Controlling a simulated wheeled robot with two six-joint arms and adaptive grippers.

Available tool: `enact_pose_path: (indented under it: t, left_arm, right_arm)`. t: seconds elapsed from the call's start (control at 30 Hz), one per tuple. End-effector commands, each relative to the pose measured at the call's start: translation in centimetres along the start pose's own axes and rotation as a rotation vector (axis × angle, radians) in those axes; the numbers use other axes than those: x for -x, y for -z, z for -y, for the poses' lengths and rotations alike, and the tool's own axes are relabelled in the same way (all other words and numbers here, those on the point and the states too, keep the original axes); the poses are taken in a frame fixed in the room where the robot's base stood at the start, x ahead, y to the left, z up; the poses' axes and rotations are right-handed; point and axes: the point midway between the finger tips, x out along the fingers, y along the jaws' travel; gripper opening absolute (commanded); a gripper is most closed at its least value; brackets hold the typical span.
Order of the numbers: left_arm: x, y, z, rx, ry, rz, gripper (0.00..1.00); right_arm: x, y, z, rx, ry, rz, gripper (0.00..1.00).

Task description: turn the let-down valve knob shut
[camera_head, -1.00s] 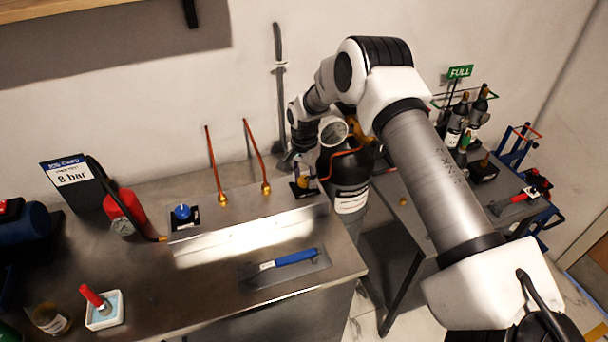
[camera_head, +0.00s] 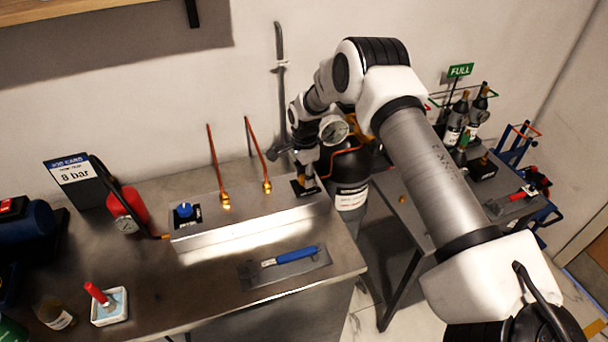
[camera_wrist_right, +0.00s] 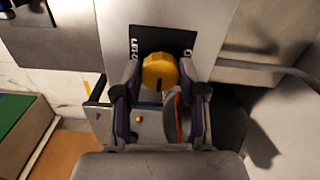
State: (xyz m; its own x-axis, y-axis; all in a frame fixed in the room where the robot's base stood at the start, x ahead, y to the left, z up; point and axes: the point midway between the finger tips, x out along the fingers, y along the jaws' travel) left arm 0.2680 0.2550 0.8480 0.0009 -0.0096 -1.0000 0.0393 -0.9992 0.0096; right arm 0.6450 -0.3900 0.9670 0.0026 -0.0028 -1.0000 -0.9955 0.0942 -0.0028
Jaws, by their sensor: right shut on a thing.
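The let-down valve knob (camera_wrist_right: 160,72) is yellow and round with a dark slot mark, on a black label plate (camera_wrist_right: 178,42) with partly readable white lettering. In the head view its plate (camera_head: 303,190) is at the right end of the metal block (camera_head: 240,222), and the gripper mostly covers the knob. My right gripper (camera_head: 307,170) reaches down over it. In the right wrist view the fingers (camera_wrist_right: 160,80) stand on both sides of the knob, shut on it. My left gripper is not in view.
A blue knob (camera_head: 185,210) is at the block's left end; two copper pipes (camera_head: 219,170) rise between. A blue-handled tool (camera_head: 290,256) lies in front. The bench's front right is clear.

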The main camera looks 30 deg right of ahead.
Motion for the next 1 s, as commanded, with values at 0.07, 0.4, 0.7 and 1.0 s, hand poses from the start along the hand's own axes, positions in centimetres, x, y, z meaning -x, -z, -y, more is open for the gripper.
enact_pose_path:
  t: [0.07,0.4,0.7,1.0]
  left_arm:
    - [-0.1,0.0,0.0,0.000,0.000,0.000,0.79]
    - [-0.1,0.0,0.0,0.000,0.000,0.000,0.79]
    - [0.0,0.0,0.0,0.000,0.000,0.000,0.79]
    - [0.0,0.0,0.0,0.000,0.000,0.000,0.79]
  right_arm:
    - [-0.3,0.1,-0.2,-0.002,-0.006,0.000,0.06]
    - [-0.3,0.1,-0.2,-0.001,-0.006,0.000,0.66]
    - [0.1,0.0,-0.1,0.000,-0.002,0.000,0.66]
    - [5.9,0.2,0.0,0.000,0.000,0.001,0.66]
